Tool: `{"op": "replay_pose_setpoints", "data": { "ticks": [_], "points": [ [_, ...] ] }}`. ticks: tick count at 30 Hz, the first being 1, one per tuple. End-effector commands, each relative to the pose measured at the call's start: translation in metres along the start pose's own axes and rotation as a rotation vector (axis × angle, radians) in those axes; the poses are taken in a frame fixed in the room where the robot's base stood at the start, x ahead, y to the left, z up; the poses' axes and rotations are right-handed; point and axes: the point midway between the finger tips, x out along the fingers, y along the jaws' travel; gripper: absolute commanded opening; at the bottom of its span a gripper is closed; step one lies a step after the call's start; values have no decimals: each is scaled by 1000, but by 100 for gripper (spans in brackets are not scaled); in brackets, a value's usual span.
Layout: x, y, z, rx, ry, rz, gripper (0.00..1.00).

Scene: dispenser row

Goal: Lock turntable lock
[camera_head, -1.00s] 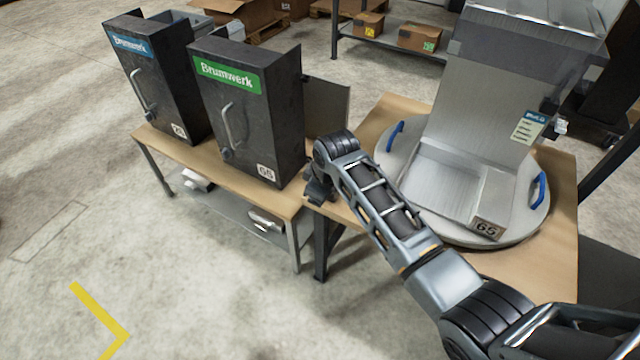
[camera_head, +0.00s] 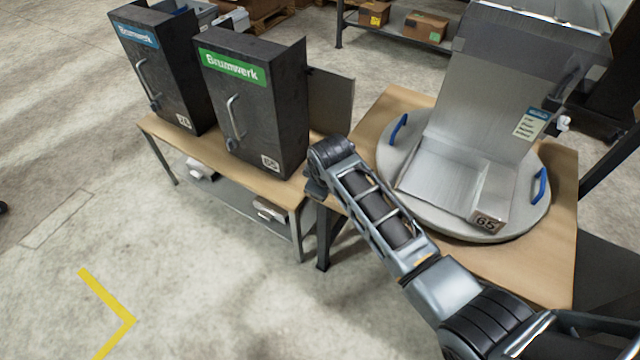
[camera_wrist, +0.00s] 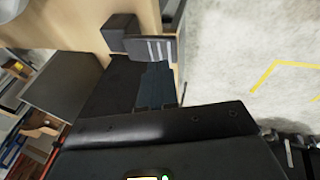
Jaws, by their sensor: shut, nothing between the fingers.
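The round grey turntable (camera_head: 468,227) lies on the right wooden table and has blue handles at its rim. An open silver dispenser tagged 65 (camera_head: 455,100) stands on it. My arm reaches to the table's left corner, and its wrist hides most of my gripper in the head view. In the wrist view my gripper (camera_wrist: 156,76) is shut and empty, close to the table edge. Just beyond its tips are a black block (camera_wrist: 119,31) and a dark plate with pale stripes (camera_wrist: 150,48). These may be the turntable lock; its setting cannot be told.
Two black Brumwerk dispensers, one with a green label (camera_head: 255,110) and one with a blue label (camera_head: 160,75), stand on the left bench (camera_head: 215,158). A shelf with cardboard boxes (camera_head: 425,27) is behind. The floor at front left is clear, with a yellow mark (camera_head: 115,310).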

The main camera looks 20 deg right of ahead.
Motion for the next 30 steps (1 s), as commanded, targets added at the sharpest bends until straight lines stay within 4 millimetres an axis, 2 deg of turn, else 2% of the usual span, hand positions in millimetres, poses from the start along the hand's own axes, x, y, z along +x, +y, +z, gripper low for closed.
{"op": "replay_pose_setpoints", "data": {
  "ticks": [8,14,22,30],
  "points": [
    [0,0,0,0,0,0,0],
    [-13,4,-6,0,0,0,0],
    [-45,11,-20,0,2,0,0],
    [-96,11,-20,0,3,1,0]
  ]
}}
